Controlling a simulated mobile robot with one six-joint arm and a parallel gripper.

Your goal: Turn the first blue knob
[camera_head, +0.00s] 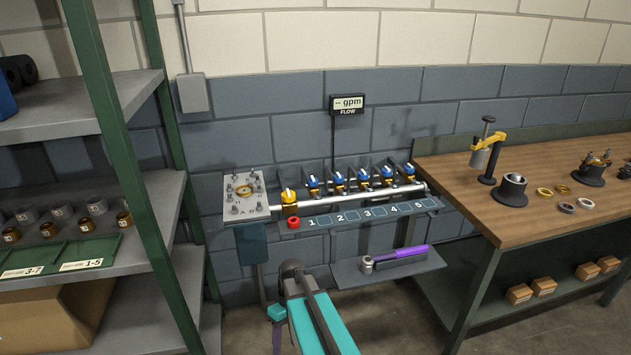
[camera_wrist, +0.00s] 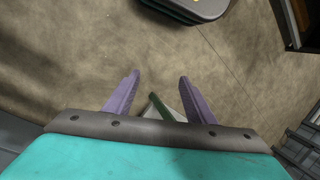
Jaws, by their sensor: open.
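A row of blue knobs stands along a silver pipe (camera_head: 350,200) on the wall bench in the head view. Several more blue knobs follow to the right, each on a yellow body. My gripper (camera_wrist: 151,95) shows in the wrist view with two purple fingers apart and nothing between them. It points at the floor, away from the knobs. In the head view my teal arm is low in front of the bench; the fingertips are hard to make out there.
A lower shelf (camera_head: 350,274) holds a purple-handled tool (camera_head: 400,254). A green-framed rack stands left, a wooden workbench (camera_head: 560,205) right. A flow display (camera_head: 348,102) hangs above.

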